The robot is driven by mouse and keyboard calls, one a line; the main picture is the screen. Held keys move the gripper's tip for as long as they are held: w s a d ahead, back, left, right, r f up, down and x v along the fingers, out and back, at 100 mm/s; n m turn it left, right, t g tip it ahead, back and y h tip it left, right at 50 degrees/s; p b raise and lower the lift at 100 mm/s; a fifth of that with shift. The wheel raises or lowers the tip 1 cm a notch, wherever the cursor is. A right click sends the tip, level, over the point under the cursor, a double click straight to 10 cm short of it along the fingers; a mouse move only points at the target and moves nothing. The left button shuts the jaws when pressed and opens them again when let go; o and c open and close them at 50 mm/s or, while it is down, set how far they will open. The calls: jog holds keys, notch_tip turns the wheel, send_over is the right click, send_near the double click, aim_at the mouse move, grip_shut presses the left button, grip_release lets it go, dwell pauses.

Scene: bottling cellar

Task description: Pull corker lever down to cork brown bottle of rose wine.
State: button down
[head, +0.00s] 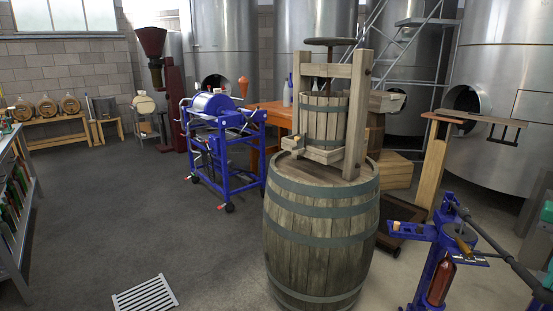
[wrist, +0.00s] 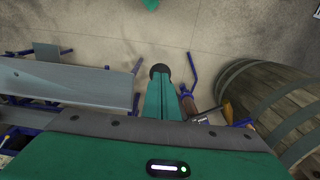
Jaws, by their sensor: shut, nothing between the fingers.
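The blue corker (head: 438,255) stands at the lower right of the head view, its base cut off by the frame. The brown bottle (head: 440,282) stands upright in it, below the corker's top. A long dark lever (head: 500,252) slopes from the corker's top down to the right edge. The corker (wrist: 188,105) and bottle (wrist: 185,88) are partly hidden just right of the fingers. Whether the fingers touch the lever cannot be told.
A barrel (head: 320,230) carrying a wooden press stands left of the corker and also shows in the wrist view (wrist: 262,100). A blue wheeled machine (head: 222,150) stands behind it. A floor grate (head: 145,295) lies front left. Open floor spreads at left.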

aim_at(546, 298)
jog(key=shift+f, duration=0.15)
jog(key=shift+s+f, duration=0.2)
jog(key=shift+f, duration=1.05)
jog(key=shift+f, duration=0.15)
jog(key=shift+s+a+f, duration=0.1)
jog(key=shift+f, duration=1.15)
jog(key=shift+f, duration=1.1)
